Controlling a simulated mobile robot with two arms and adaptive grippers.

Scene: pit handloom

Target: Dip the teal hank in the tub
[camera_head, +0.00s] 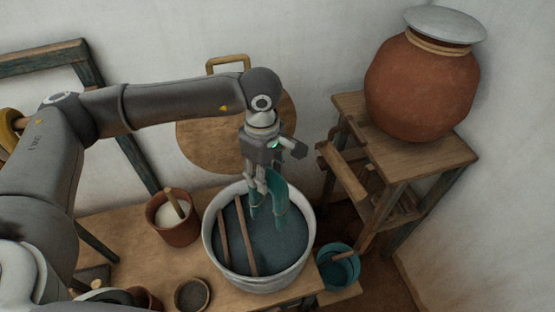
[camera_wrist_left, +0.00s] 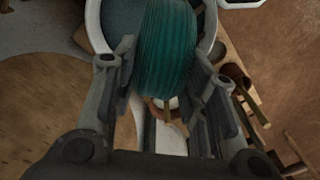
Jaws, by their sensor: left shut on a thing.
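The teal hank (camera_head: 279,192) hangs in a loop from my left gripper (camera_head: 262,184), over the right part of the tub. It also fills the middle of the left wrist view (camera_wrist_left: 167,45), between the fingers of my left gripper (camera_wrist_left: 165,85). That gripper is shut on the hank. The hank's lower ends hang at or just above the dark liquid; I cannot tell whether they touch it. The tub (camera_head: 215,262) is a pale round vessel of dark blue-grey liquid on the wooden table. Its rim shows in the left wrist view (camera_wrist_left: 93,25). My right gripper is not in view.
Two wooden sticks (camera_head: 245,235) lie in the tub's left part. A clay pot (camera_head: 172,225) of white stuff and a small dark bowl (camera_head: 192,294) stand left of it. A teal bucket (camera_head: 337,268) stands right. A large clay jar (camera_head: 420,90) rests on a wooden stand (camera_head: 425,165).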

